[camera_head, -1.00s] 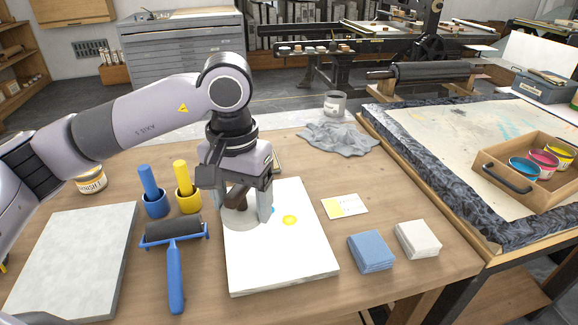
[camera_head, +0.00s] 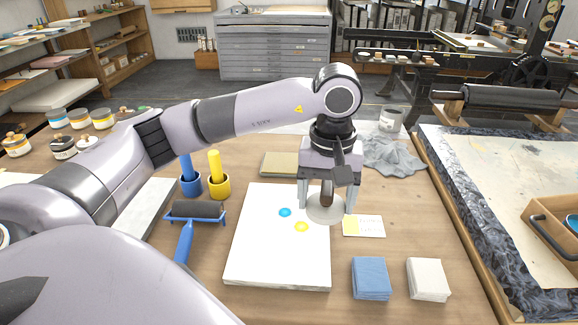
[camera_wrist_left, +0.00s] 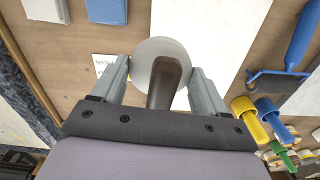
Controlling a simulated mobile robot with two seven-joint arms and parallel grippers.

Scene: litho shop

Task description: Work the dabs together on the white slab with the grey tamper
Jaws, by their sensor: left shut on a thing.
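The white slab (camera_head: 262,250) lies on the wooden table. A blue dab (camera_head: 285,212) and a yellow dab (camera_head: 301,227) sit apart on it. My left gripper (camera_head: 326,198) is shut on the brown handle of the grey tamper (camera_head: 324,211). The tamper's round pale grey disc overlaps the slab's right edge in the head view, right of both dabs. I cannot tell its height. The left wrist view shows the disc (camera_wrist_left: 160,52) between the fingers, beside the slab (camera_wrist_left: 207,25). My right gripper is not in view.
A card (camera_head: 364,226) lies close right of the tamper. A blue cloth stack (camera_head: 371,278) and a white one (camera_head: 428,279) lie at the front right. A blue-handled roller (camera_head: 190,225) lies left of the slab; blue and yellow pots (camera_head: 219,186) stand behind it.

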